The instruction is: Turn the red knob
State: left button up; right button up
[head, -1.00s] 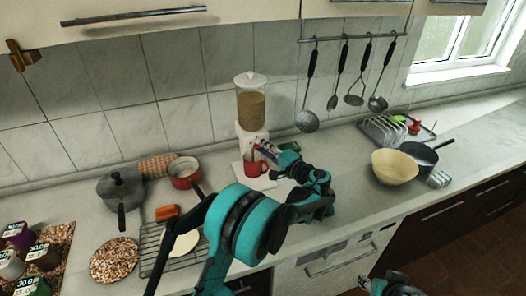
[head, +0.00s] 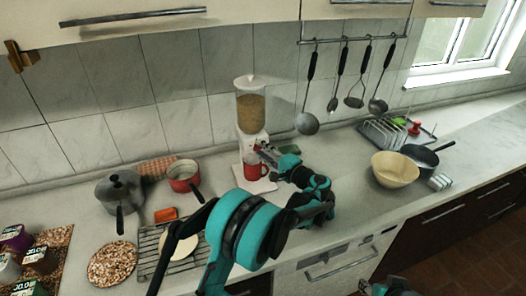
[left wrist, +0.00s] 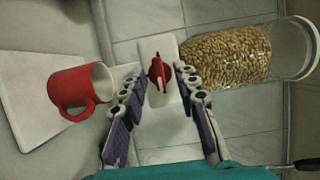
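The red knob (left wrist: 158,73) sits on the white front of the grain dispenser (head: 252,112), below its clear grain-filled container. In the left wrist view the knob lies between the two fingers of my left gripper (left wrist: 160,76). The fingers are apart, with a gap visible beside the knob, so the gripper is open around it. In the head view my left gripper (head: 266,151) reaches the dispenser's front from the right and partly covers the knob area. My right gripper does not show clearly; only a piece of my right arm is at the bottom edge.
A red mug (head: 254,170) stands on the dispenser's white base, just below the gripper; it also shows in the left wrist view (left wrist: 78,86). A red-and-white pot (head: 183,176) is to the left. A cream bowl (head: 394,170) and a dark pan are at right.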

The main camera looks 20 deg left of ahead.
pick_arm(q)
jog(key=v, duration=1.2)
dwell(0.5)
